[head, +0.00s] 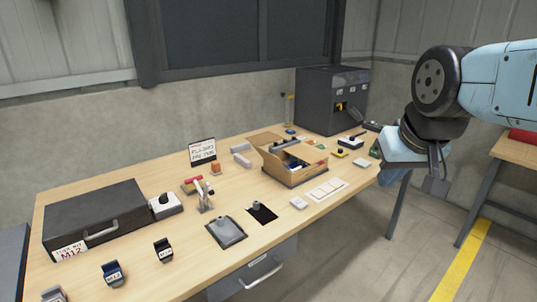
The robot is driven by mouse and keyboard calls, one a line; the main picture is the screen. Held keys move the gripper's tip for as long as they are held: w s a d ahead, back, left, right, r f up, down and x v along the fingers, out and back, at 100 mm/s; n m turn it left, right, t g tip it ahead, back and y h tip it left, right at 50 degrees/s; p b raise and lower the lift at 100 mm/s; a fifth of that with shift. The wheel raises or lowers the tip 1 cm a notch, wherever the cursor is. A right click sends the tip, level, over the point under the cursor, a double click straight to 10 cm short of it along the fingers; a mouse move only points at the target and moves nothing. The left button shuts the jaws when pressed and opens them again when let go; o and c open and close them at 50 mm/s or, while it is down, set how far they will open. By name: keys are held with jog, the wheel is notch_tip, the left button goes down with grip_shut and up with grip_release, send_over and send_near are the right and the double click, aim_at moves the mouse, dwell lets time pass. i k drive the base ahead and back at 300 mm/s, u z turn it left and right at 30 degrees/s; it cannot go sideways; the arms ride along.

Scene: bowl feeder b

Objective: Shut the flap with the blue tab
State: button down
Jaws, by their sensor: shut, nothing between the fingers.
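An open cardboard box (289,178) stands on the workbench, right of the middle. One flap (265,139) sticks out at its back left, and another brown flap (304,153) slants over its right part. I cannot make out for sure which flap bears the blue tab; a small bluish patch shows near the box's right end. My gripper (440,160) is at the right, beyond the bench's right end and well apart from the box. It is shut and empty, its fingertips small and partly hidden by the hand.
A dark machine (331,100) stands at the back right of the wooden workbench (150,246). A black case (97,219) lies at the left. A sign (202,151), a small clamp-like stand (205,196) and dark plates (226,232) lie between. Small parts lie around the box.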

aim_at(275, 160)
jog(key=i, duration=0.85)
jog(key=u, duration=0.05)
